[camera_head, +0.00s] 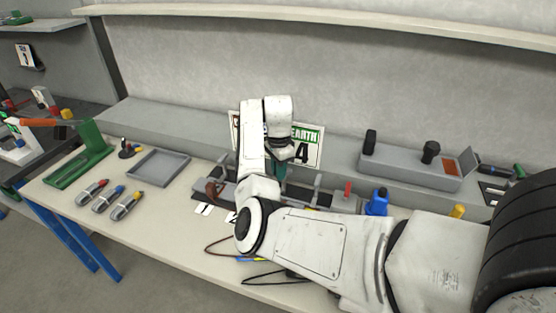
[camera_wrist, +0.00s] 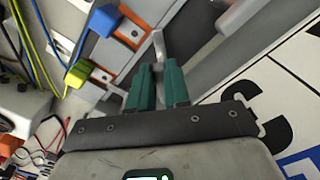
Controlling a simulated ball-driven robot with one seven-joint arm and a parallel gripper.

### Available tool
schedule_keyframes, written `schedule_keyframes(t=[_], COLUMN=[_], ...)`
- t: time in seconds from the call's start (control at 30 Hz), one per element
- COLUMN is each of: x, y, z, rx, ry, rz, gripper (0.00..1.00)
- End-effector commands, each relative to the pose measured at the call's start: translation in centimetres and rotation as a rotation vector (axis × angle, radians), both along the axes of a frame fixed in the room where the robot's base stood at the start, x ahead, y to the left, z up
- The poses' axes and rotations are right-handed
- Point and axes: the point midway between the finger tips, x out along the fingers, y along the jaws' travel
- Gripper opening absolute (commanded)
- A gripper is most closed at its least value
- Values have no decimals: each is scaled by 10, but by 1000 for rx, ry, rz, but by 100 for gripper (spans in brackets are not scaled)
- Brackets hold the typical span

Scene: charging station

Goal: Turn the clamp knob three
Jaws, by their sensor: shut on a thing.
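My gripper (camera_head: 279,173), with teal fingers, reaches down behind my forearm to the clamp fixture in the middle of the bench. In the wrist view, the two teal fingers (camera_wrist: 158,76) are close together and shut on a slim grey knob or lever (camera_wrist: 158,43) that sticks up between their tips. Most of the part between the fingers is hidden, and its turn angle cannot be told. In the head view, my arm hides much of the fixture.
An EARTH 4 sign (camera_head: 308,147) stands close behind my gripper. A blue part (camera_head: 376,203) and a red-topped part (camera_head: 348,187) stand right of it. Loose cables (camera_head: 262,259) lie in front. A grey tray (camera_head: 160,167) and a green bracket (camera_head: 90,155) are at left.

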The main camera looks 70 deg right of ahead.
Motion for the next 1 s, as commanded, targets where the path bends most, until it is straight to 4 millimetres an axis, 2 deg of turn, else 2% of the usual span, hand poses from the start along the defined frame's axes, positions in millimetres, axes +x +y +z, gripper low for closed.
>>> schedule_keyframes(t=[0.03, 0.6, 1.0], x=[-1, -10, -12], y=[1, 4, 4], z=[6, 4, 2], rx=[2, 1, -1], ry=[2, 1, -2], rz=[46, 533, 688], gripper=[0, 0, 0])
